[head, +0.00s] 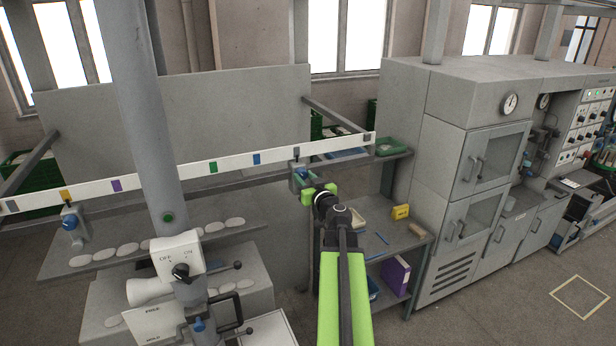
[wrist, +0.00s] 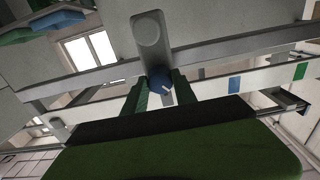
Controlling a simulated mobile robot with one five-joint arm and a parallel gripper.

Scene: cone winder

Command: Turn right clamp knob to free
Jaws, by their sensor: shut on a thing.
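The right clamp is a grey bracket (wrist: 150,32) on the long rail, and its blue knob (wrist: 160,84) shows in the wrist view with a small white mark. My gripper (wrist: 159,88) has its green fingers on both sides of this knob and is shut on it. In the head view my green gripper (head: 311,187) is at the right clamp (head: 298,168), near the right end of the white strip (head: 240,162). The knob is mostly hidden there. A matching left clamp with a blue knob (head: 69,222) is at the far left, away from my gripper.
An OFF/ON switch box (head: 177,257) stands in front at the left. Several pale oval pieces (head: 129,249) lie on a grey shelf. A side table holds a yellow box (head: 401,212) and a purple binder (head: 396,275).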

